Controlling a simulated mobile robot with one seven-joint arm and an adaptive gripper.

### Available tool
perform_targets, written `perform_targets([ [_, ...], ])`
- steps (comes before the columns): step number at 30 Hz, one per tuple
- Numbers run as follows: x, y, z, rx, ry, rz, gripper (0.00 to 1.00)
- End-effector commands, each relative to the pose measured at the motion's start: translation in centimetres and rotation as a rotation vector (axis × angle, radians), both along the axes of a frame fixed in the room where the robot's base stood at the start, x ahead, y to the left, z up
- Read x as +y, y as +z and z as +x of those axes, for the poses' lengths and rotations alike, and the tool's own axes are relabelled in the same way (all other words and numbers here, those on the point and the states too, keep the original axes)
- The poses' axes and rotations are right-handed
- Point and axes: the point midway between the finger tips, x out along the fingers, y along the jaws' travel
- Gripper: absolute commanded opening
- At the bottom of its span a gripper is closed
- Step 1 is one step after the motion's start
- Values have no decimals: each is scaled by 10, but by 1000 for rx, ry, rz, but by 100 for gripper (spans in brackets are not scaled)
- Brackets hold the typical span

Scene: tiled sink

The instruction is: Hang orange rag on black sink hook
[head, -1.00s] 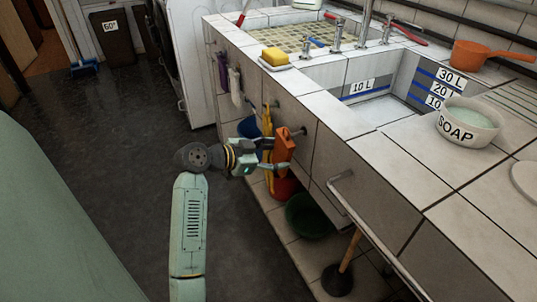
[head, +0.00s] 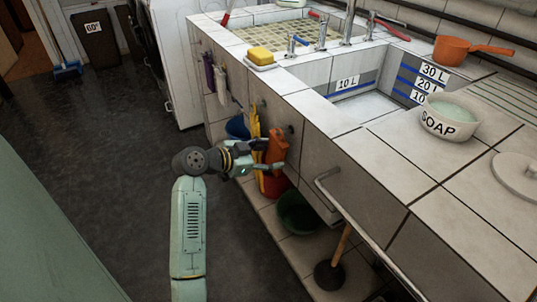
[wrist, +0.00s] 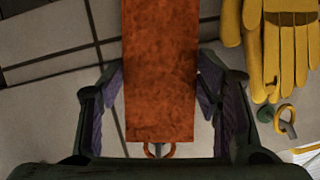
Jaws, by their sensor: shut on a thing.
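The orange rag (head: 278,146) hangs in front of the sink's tiled front. It also fills the upper middle of the wrist view (wrist: 160,65). My gripper (head: 273,156) is shut on the rag, with one finger at each side of it. A dark sink hook (head: 290,130) sticks out of the tiles by the rag's top. In the wrist view, a small orange loop (wrist: 173,151) at the rag's end has a grey hook tip showing within it. I cannot tell whether the loop rests on the hook.
Yellow gloves (head: 255,125) hang just left of the rag, close to my gripper. Below are a red bucket (head: 276,184), a green basin (head: 298,212) and a plunger (head: 332,275). A metal rail (head: 330,190) sticks out at right.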

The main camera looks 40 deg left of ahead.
Motion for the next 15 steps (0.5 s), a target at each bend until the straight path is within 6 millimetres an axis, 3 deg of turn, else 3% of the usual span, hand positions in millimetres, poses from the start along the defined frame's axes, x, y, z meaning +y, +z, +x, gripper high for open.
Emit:
perform_targets([
  [5, 0, 0, 0, 0, 1, 0, 30],
  [6, 0, 0, 0, 0, 1, 0, 60],
  [15, 0, 0, 0, 0, 0, 0, 80],
])
